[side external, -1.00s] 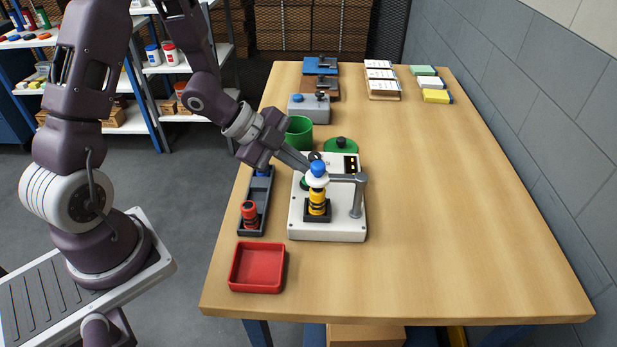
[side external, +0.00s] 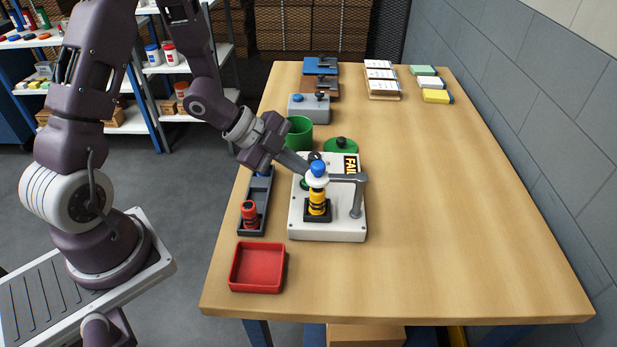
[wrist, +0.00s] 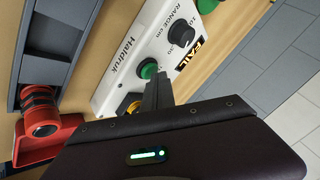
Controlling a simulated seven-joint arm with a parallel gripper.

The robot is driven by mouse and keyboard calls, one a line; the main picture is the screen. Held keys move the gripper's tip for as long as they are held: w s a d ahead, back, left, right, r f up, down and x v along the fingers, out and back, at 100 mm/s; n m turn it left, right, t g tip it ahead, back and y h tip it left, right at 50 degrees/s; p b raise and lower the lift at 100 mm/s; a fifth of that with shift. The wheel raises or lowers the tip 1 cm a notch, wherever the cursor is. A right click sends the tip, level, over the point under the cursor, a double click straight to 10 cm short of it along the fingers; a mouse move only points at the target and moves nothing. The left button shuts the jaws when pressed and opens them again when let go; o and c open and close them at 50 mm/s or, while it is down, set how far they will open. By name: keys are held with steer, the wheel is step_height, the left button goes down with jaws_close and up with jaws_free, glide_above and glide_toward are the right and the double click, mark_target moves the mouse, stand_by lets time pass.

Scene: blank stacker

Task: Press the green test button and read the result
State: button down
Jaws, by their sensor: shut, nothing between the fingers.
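The white tester (side external: 328,231) stands on the table near its left edge. Its display (side external: 350,166) reads FAIL in black on orange, and this is also legible in the wrist view (wrist: 191,53). The green test button (wrist: 148,68) is beside my fingertips in the wrist view; in the side view it is mostly hidden. My gripper (wrist: 161,82) is shut and empty, its tips low over the tester; I cannot tell whether they touch the button.
A black range knob (wrist: 181,33) is near the display. A dark tray (side external: 261,193) with a red piece (side external: 249,214) lies left of the tester. A red tray (side external: 257,268) is in front, a green cup (side external: 299,131) behind.

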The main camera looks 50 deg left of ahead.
mark_target(303, 180)
steer(key=shift+r, duration=0.9)
steer(key=shift+r, duration=2.5)
